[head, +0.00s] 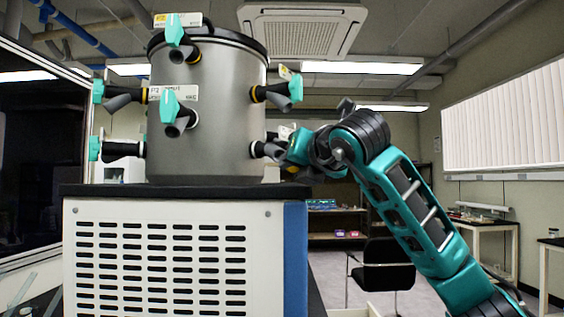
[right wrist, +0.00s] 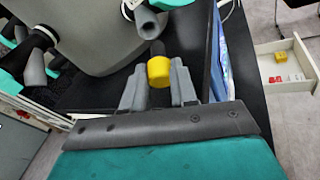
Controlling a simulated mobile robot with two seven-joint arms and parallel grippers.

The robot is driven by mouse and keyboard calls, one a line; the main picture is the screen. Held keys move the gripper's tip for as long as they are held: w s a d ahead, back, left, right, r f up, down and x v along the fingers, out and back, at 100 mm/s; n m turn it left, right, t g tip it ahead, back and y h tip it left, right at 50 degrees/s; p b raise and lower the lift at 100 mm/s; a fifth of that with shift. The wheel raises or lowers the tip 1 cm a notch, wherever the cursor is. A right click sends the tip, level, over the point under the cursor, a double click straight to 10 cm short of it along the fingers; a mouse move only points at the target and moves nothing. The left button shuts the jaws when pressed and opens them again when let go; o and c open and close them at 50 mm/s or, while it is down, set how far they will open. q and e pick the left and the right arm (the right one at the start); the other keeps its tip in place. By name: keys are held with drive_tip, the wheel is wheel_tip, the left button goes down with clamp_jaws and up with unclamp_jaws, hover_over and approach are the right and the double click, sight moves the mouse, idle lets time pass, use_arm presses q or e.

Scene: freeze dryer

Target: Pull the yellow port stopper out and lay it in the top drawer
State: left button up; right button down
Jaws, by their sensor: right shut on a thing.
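The yellow port stopper (right wrist: 159,72) is between the fingers of my right gripper (right wrist: 159,88) in the right wrist view. The gripper is shut on it. An open white drawer (right wrist: 288,87) shows at the right of the right wrist view. My left gripper is not in view.
Other ports with teal valve handles (head: 170,106) stick out from the chamber. The chamber stands on a white vented cabinet (head: 170,255). A black chair (head: 385,265) stands behind.

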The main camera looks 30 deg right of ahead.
drive_tip(key=shift+s+a+f, duration=0.1)
drive_tip(key=shift+s, duration=0.35)
drive_tip(key=shift+w+r, duration=0.2)
drive_tip(key=shift+w, duration=0.6)
idle(0.3)
drive_tip(key=shift+s, duration=0.1)
drive_tip(key=shift+f+b+v, duration=0.15)
drive_tip(key=shift+b+v, duration=0.3)
drive_tip(key=shift+v, duration=0.95)
drive_tip(key=shift+f+b+v, duration=0.2)
drive_tip(key=shift+b+v, duration=0.2)
drive_tip(key=shift+v, duration=0.95)
drive_tip(key=shift+s, duration=0.1)
